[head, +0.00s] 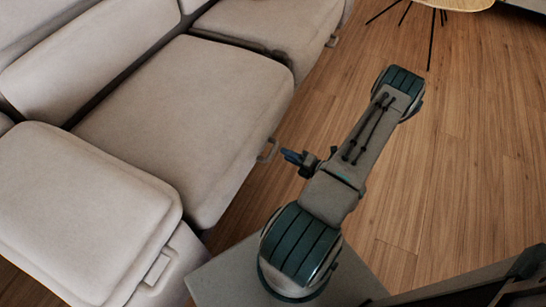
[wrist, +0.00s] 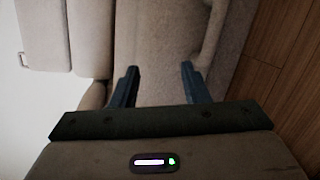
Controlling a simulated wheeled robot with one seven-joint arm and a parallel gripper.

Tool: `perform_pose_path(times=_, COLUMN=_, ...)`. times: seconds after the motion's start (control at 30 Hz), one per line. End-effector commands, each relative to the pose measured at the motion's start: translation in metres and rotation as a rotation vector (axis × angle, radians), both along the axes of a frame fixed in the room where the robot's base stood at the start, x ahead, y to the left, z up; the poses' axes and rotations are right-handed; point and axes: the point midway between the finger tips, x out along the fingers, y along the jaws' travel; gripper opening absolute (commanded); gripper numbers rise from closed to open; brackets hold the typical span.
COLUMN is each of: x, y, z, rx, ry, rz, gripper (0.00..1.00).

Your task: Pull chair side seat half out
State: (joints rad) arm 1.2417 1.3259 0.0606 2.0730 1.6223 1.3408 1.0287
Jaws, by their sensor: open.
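A beige sofa runs along the left of the head view. Its middle seat (head: 185,115) has a small loop handle (head: 269,152) on its front edge. This seat looks level with its surroundings, though how far it is pulled cannot be told. My gripper (head: 291,156) is just right of that handle, pointing at the seat. In the wrist view my gripper (wrist: 159,80) is open and empty, with its two dark fingers apart. A curved beige bar (wrist: 212,32), likely the handle, shows beyond the right fingertip. Contact with it cannot be told.
A nearer sofa section (head: 90,215) has its own handle (head: 158,268). A farther seat (head: 265,25) has another handle (head: 332,40). A round table (head: 455,4) with thin dark legs stands at the top right. The wooden floor (head: 470,150) is clear on the right.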

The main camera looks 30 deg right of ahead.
Motion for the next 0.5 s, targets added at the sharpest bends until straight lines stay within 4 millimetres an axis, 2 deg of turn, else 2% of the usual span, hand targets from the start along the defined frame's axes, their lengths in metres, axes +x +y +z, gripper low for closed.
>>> perform_pose_path(times=0.03, x=-0.007, y=-0.005, z=-0.025, rx=0.051, ry=0.016, rz=-0.065, gripper=0.41)
perform_pose_path(times=0.2, x=-0.022, y=-0.016, z=-0.063, rx=0.159, ry=0.044, rz=-0.211, gripper=0.41)
perform_pose_path(times=0.37, x=-0.024, y=-0.019, z=-0.074, rx=0.195, ry=0.052, rz=-0.257, gripper=0.41)
perform_pose_path(times=0.5, x=-0.008, y=-0.017, z=-0.078, rx=0.195, ry=0.051, rz=-0.256, gripper=0.41)
